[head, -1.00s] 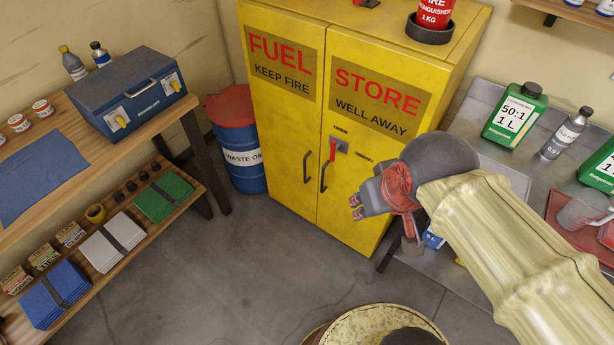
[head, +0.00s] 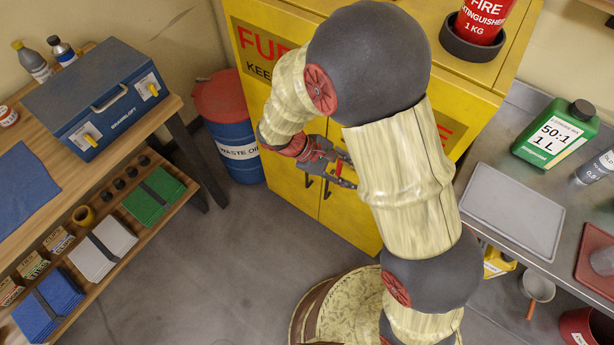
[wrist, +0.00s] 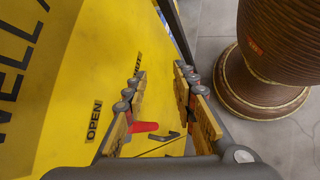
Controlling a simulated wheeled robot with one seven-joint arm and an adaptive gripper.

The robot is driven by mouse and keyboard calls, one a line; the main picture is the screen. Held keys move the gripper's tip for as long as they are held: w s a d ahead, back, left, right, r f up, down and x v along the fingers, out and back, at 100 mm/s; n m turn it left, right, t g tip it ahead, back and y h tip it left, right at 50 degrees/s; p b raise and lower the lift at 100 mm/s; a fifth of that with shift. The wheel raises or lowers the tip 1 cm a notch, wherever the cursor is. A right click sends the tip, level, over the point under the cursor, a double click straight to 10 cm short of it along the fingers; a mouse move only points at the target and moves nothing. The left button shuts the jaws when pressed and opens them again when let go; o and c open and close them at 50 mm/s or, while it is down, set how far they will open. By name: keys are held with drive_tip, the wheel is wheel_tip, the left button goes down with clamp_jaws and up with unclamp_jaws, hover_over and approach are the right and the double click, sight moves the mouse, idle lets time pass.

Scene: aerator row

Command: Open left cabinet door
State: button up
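The yellow fuel cabinet's left door (head: 284,178) looks shut in the head view; my arm hides much of the cabinet front. The left door's dark handle (head: 307,180) and the right door's dark handle (head: 325,189) show below my gripper. My gripper (head: 350,170) is in front of the doors, its fingers spread and empty. In the wrist view, my gripper (wrist: 160,95) is open, facing the yellow front. A red lever (wrist: 144,127) and a dark handle (wrist: 162,145) show between or behind its fingers. An OPEN label (wrist: 94,121) is beside them. Whether anything touches is unclear.
A blue waste oil drum (head: 238,150) stands left of the cabinet. A wooden bench with a blue toolbox (head: 105,100) is at left. A metal counter with a green can (head: 556,133) is at right. The floor (head: 235,260) before the cabinet is clear.

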drive_tip(key=w+a+f+n+t+h, duration=0.15)
drive_tip(key=f+n+t, duration=0.3)
drive_tip(key=f, duration=0.55)
drive_tip(key=a+f+n+t+h, duration=0.3)
drive_tip(key=f+n, duration=0.3)
drive_tip(key=f, duration=0.3)
drive_tip(key=n+t+y, duration=0.6)
drive_tip(key=n+t, duration=0.3)
approach(307, 177)
drive_tip(key=w+d+f, duration=0.1)
drive_tip(key=w+f, duration=0.1)
drive_tip(key=w, duration=0.1)
drive_tip(key=shift+h, duration=0.25)
drive_tip(key=x, duration=0.7)
drive_tip(key=shift+w+d+b, duration=0.1)
drive_tip(key=shift+w+b, duration=0.15)
drive_tip(key=shift+b, duration=0.1)
drive_tip(key=shift+c, duration=0.6)
clamp_jaws()
